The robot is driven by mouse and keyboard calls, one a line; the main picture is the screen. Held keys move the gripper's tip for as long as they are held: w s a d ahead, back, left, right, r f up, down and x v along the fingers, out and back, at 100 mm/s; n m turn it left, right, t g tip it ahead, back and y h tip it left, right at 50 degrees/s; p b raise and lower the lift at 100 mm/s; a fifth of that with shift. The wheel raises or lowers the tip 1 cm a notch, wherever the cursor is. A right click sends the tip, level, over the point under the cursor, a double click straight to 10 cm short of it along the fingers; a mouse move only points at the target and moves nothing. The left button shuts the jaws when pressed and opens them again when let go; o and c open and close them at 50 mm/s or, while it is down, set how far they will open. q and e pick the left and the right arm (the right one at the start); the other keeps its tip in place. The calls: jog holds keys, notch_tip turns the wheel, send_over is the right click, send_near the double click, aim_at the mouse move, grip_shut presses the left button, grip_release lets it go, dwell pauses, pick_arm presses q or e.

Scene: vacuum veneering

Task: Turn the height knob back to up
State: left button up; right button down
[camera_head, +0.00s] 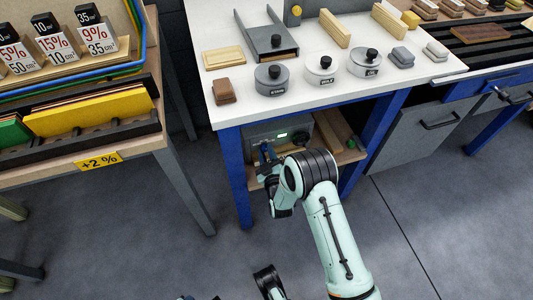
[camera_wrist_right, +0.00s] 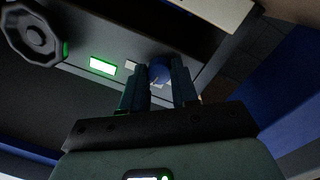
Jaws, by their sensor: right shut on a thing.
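The grey control unit (camera_head: 290,130) stands on the shelf under the white table, with a lit green display. In the right wrist view its front (camera_wrist_right: 75,45) shows a green display, a small pale button and a blue knob (camera_wrist_right: 158,71). My right gripper (camera_head: 265,158) reaches in under the table to the unit's front. In the wrist view its two fingers (camera_wrist_right: 160,88) are shut on the blue knob, one on each side. The fingers hide part of the knob, and I cannot read its setting.
A dark, lobed handwheel (camera_wrist_right: 33,33) is beside the display. The blue table legs (camera_head: 234,175) flank the shelf, and a wooden board (camera_head: 333,133) is right of the unit. Lidded pots (camera_head: 272,80) stand on the white tabletop (camera_head: 225,40). The floor in front is clear.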

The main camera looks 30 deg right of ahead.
jog(key=shift+n, duration=1)
jog(key=c, duration=0.9)
grip_release()
jog(key=shift+o, duration=0.2)
pick_arm(q)
jog(key=shift+g+h, duration=0.3)
jog(key=shift+g, duration=0.3)
jog(key=s, duration=0.1)
jog(key=s+d+r+p, duration=0.2)
jog(key=shift+s+r, duration=0.15)
jog(key=shift+s, duration=0.05)
pick_arm(e)
jog(key=v, duration=1.3)
jog(key=shift+s, duration=0.25)
pick_arm(q)
jog(key=shift+a, duration=0.1)
pick_arm(e)
jog(key=shift+f, duration=0.2)
